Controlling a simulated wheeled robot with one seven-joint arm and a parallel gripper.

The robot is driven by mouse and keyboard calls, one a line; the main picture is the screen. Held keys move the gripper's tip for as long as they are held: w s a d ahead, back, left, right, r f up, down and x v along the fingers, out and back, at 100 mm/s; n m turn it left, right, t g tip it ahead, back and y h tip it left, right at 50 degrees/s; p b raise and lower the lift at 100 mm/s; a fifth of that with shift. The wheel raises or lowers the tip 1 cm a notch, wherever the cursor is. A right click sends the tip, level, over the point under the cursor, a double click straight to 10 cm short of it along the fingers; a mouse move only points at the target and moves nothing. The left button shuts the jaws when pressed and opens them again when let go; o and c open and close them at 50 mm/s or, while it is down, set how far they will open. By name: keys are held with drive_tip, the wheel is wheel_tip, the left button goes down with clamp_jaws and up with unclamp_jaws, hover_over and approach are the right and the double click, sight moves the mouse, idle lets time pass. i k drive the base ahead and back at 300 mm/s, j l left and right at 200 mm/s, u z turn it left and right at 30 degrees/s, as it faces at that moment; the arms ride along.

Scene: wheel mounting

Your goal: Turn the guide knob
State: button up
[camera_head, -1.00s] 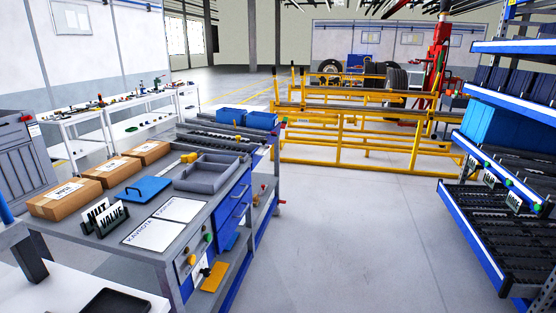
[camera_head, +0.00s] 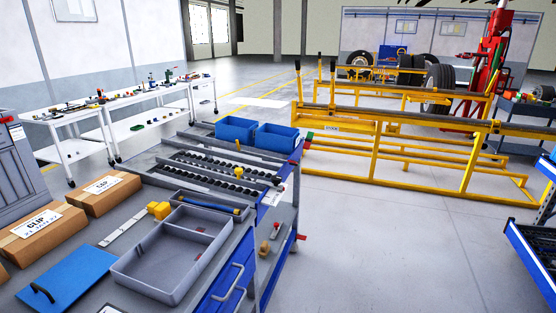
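No part is clearly recognisable as the guide knob at this distance. A yellow rail frame (camera_head: 400,130) stands across the middle right, with upright levers (camera_head: 298,68) with dark tips at its left end. Tyred wheels (camera_head: 438,88) stand upright at the frame's far side. My gripper is not in view.
A grey workbench (camera_head: 240,262) fills the lower left, with a grey tray (camera_head: 160,283), cardboard boxes (camera_head: 40,236), a blue board (camera_head: 68,282) and blue bins (camera_head: 236,129). A blue shelf (camera_head: 530,255) edges in at right. Open floor (camera_head: 400,250) lies between.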

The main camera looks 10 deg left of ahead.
sight(276, 179)
drive_tip(key=i+z, duration=0.1)
drive_tip(key=i, duration=0.6)
drive_tip(key=i+j+z, duration=0.1)
drive_tip(key=i, duration=0.6)
drive_tip(key=i+j, duration=0.2)
drive_tip(key=i, duration=0.5)
drive_tip(key=l+z, duration=0.05)
